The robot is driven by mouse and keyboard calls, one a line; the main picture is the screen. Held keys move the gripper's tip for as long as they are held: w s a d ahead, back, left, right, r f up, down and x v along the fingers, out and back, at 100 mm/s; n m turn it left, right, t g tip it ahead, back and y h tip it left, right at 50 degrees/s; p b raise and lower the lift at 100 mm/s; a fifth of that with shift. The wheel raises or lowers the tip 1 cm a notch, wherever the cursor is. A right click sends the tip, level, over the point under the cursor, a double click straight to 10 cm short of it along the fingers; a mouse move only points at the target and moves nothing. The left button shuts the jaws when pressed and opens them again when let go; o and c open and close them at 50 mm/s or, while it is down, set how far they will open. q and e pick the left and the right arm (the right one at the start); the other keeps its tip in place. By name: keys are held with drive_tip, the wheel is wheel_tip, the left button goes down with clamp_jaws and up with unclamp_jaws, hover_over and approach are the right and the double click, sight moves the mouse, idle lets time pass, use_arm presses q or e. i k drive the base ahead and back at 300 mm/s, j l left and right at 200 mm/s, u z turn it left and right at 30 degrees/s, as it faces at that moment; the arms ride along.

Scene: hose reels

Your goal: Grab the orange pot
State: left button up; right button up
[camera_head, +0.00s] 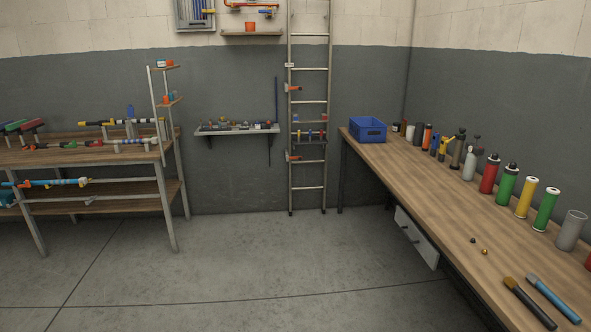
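A small orange pot (250,27) stands on a narrow wooden wall shelf (262,35) at the top of the head view, left of the ladder. It looks upright, with nothing touching it. Neither of my grippers nor my arms show in the view.
A ladder (308,173) leans on the back wall. A lower wall shelf (228,131) holds several small items. A wooden workbench (420,183) with a blue crate (368,137), cylinders and brushes runs along the right. A rack (160,187) stands left. The middle floor (260,255) is clear.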

sight(250, 27)
drive_tip(key=i, duration=2.2)
drive_tip(key=i+l+u, duration=0.1)
drive_tip(key=i, duration=1)
drive_tip(key=i+l, duration=0.1)
drive_tip(key=i, duration=1)
